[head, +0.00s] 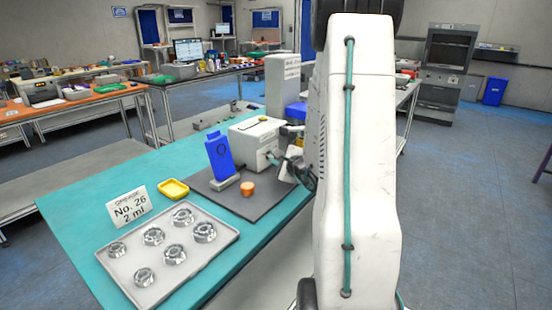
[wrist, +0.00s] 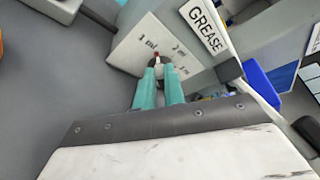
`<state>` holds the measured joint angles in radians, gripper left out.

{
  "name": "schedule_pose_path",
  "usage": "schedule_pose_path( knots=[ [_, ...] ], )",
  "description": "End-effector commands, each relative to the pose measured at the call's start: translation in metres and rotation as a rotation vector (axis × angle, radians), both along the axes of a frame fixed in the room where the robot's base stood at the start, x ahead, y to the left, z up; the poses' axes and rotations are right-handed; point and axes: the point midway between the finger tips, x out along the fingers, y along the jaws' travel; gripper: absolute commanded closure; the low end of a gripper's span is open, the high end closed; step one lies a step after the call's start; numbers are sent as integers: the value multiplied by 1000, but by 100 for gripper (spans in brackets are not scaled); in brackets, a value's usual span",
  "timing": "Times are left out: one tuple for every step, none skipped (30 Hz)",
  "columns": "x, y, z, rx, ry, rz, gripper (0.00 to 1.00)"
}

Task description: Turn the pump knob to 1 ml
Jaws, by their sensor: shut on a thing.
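The pump (head: 252,138) is a white box on a dark grey mat on the teal bench. In the wrist view its slanted dial plate (wrist: 128,50) carries the marks 1 ml and 2 ml, with another mark partly hidden. My gripper (wrist: 159,72) has teal fingers and is shut on the pump knob (wrist: 156,61), at the middle of the plate. A small red mark on the knob lies toward the top of the wrist view, near the 1 ml mark. The fingers hide most of the knob. In the head view my arm covers part of the pump's front.
A blue stand (head: 218,155) and an orange cylinder (head: 248,189) are on the mat (head: 225,200). A yellow dish (head: 173,189), a sign reading No. 26, 2 ml (head: 128,207) and a tray (head: 130,283) with several round metal parts stand further left. A GREASE label (wrist: 205,25) is beside the dial.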

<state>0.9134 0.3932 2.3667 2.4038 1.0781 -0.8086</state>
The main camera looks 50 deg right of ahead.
Motion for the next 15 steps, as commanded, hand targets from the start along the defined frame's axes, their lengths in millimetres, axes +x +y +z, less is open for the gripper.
schedule_pose_path(
  knots=[
    [0,1,0,-9,-2,1,100],
    [0,1,0,-14,-1,1,100],
    [0,1,0,-20,-2,2,100],
    [0,1,-1,-22,-2,2,100],
    [0,1,-1,-26,-2,2,100],
    [0,1,-1,-28,-3,2,100],
    [0,1,-1,-29,-2,2,100],
    [0,1,-1,-30,-2,2,100],
    [0,1,-1,-31,-2,3,100],
    [0,1,-1,-31,-2,3,100],
    [0,1,-1,-31,-2,3,100],
    [0,1,-1,-31,-2,3,100],
    [0,1,-1,-31,-2,3,100],
    [0,1,-1,-31,-2,3,100],
    [0,1,-1,-31,-2,3,100]
  ],
)
